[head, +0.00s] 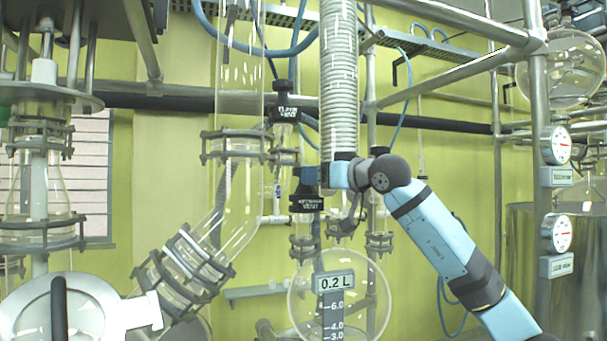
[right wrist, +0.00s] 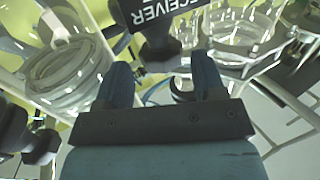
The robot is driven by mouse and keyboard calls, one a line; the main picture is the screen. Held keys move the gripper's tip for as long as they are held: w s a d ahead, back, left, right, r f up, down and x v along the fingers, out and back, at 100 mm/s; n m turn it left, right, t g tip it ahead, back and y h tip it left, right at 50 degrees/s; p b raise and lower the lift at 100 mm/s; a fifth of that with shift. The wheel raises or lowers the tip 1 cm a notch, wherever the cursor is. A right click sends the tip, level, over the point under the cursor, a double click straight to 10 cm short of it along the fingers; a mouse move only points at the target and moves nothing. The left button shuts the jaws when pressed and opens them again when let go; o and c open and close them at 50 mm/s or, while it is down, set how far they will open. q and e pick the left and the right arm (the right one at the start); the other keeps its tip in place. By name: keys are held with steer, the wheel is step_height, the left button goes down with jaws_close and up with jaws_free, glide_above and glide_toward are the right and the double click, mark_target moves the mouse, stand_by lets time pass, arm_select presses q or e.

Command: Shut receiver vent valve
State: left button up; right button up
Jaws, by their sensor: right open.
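The receiver vent valve (head: 307,203) has a black body with a white label, to the right of the angled glass pipe in the head view. In the right wrist view its black label plate (right wrist: 165,12) reads "RECEIVER", with a black knob (right wrist: 158,48) below it. My right gripper (head: 308,178) is at the valve, its arm coming in from the right. In the right wrist view my right gripper (right wrist: 161,68) is open, with the knob between and slightly beyond its fingertips. I cannot tell whether a finger touches it. My left gripper is not in view.
A ribbed white hose (head: 339,85) hangs just above my right gripper. A round glass receiver (head: 368,297) marked 0.2 L is below. The angled glass pipe (head: 232,205) stands left, and a steel post (head: 540,120) right.

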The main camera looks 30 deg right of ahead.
steer(key=x, duration=0.5)
steer(key=c, duration=0.6)
steer(key=shift+r+p, duration=0.1)
steer(key=shift+p, duration=0.25)
steer(key=shift+c, duration=0.2)
